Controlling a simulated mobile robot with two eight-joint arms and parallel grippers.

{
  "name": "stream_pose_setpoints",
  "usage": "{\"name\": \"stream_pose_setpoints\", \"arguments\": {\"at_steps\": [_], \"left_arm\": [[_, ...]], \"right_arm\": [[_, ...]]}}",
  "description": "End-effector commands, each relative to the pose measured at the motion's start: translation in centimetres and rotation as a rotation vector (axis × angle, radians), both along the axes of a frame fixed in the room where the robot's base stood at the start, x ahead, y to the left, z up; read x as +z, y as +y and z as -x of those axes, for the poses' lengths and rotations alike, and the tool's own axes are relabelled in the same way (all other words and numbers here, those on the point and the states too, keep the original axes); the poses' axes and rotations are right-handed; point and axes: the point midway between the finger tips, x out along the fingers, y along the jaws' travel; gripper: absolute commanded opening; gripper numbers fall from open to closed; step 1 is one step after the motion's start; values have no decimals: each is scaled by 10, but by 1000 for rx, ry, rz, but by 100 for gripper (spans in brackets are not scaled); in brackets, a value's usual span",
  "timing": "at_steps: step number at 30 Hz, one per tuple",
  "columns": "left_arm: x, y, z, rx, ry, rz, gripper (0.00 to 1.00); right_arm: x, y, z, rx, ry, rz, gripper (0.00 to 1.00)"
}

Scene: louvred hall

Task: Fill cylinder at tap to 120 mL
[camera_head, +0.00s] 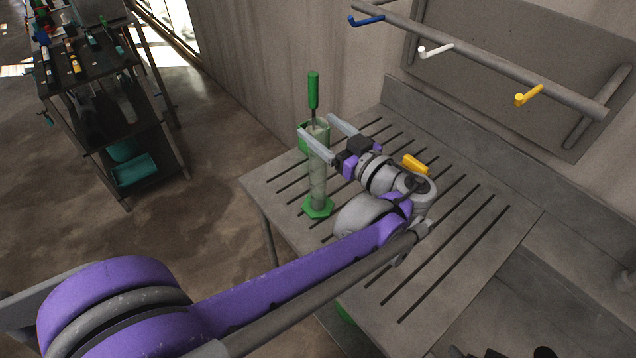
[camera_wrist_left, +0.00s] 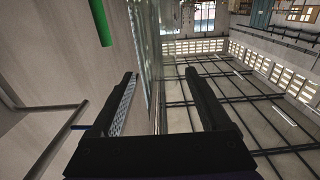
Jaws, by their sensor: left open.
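A tall clear cylinder (camera_head: 318,180) with a green hexagonal foot (camera_head: 318,208) and a green collar near its top stands upright on the slotted bench. A green rod-shaped handle (camera_head: 313,90) on a thin dark stem shows just above its mouth; I cannot tell whether the stem is inside. A green rod also shows in the left wrist view (camera_wrist_left: 101,22). My left gripper (camera_head: 314,124) is open at the cylinder's upper part, one finger crossing in front of it. In the wrist view its fingers (camera_wrist_left: 160,75) are apart, with a glassy streak between them. I cannot make out a liquid level.
The slotted bench (camera_head: 460,240) has free room right of my arm. A yellow piece (camera_head: 415,163) shows behind my wrist. A wall rail holds blue (camera_head: 366,20), white (camera_head: 435,51) and yellow (camera_head: 528,95) levers. A dark shelf cart (camera_head: 85,72) stands at far left.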

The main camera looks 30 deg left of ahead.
Motion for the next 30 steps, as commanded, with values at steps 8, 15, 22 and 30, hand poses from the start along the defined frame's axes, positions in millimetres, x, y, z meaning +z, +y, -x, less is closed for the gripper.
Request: {"name": "stream_pose_setpoints", "arguments": {"at_steps": [8,15,22,30], "left_arm": [[1,16,-6,-1,0,0,80],[0,16,-6,-1,0,1,59],[1,16,-6,-1,0,1,18],[1,15,-6,-1,0,0,0]], "right_arm": [[2,0,-1,0,-1,0,79],[2,0,-1,0,-1,0,79],[2,0,-1,0,-1,0,79],[2,0,-1,0,-1,0,79]]}}
